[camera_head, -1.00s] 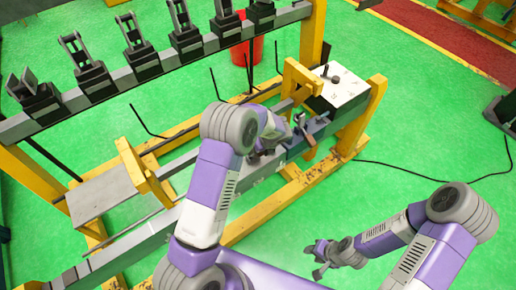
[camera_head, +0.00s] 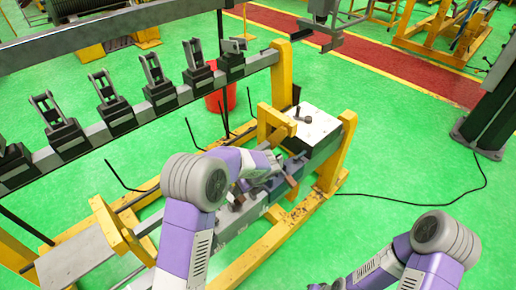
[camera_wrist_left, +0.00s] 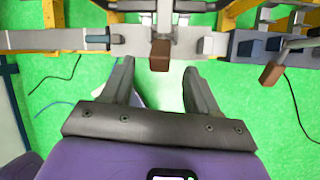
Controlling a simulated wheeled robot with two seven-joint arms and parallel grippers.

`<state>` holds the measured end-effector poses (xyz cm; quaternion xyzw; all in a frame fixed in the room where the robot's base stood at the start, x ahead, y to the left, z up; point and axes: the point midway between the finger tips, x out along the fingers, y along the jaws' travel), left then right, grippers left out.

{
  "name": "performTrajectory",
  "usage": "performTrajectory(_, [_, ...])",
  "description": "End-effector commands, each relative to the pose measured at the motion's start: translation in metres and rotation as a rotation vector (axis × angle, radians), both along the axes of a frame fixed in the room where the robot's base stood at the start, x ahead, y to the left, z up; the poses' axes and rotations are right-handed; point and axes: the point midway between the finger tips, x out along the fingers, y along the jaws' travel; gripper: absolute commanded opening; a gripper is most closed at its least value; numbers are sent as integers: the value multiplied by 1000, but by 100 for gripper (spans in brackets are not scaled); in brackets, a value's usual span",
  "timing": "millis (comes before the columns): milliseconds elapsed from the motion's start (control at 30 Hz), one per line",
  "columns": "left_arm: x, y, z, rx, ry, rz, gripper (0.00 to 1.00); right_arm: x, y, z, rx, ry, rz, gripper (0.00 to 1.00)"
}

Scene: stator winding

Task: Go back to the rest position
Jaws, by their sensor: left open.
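My left arm (camera_head: 197,182) reaches in over the yellow and grey winding frame in the head view. Its gripper end is at the frame's middle rail, where the fingers are hard to make out. In the left wrist view my left gripper (camera_wrist_left: 158,78) is open, with its two dark fingers apart and nothing between them. A brown-tipped block (camera_wrist_left: 160,55) on the grey rail (camera_wrist_left: 70,39) lies just beyond the fingertips. My right arm (camera_head: 440,238) is at the lower right; its gripper is cut off by the bottom edge.
A rail with several black clamps (camera_head: 112,105) runs across the upper left. A white-topped box (camera_head: 318,128) stands at the frame's right end, with a red bucket (camera_head: 221,99) behind. A black cable (camera_head: 440,196) lies on the open green floor (camera_head: 390,140) at right.

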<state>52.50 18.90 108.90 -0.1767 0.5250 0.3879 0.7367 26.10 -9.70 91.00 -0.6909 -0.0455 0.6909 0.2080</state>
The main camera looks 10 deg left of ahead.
Motion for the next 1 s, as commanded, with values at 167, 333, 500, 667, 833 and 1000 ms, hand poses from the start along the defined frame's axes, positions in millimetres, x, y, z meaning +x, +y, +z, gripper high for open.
performTrajectory(167, [-2, -1, -6, -11, 1, 11, 60, 0, 0, -2, 0, 0, 0, 43])
performTrajectory(333, [-31, -14, -67, -151, 14, 178, 60, 0, 0, -21, 0, 0, 0, 43])
performTrajectory(500, [-99, -48, -173, -422, 48, 654, 60, 0, 0, -59, 0, 0, 0, 43])
performTrajectory(667, [-171, -82, -257, -605, 86, 1336, 60, 0, 0, -100, 0, 0, 0, 43])
performTrajectory(833, [-227, -96, -308, -623, 73, 2029, 60, 0, 0, -133, 0, 0, 0, 43])
performTrajectory(1000, [-257, -94, -329, -565, 18, 2444, 60, 0, 0, -150, 0, 0, 0, 43])
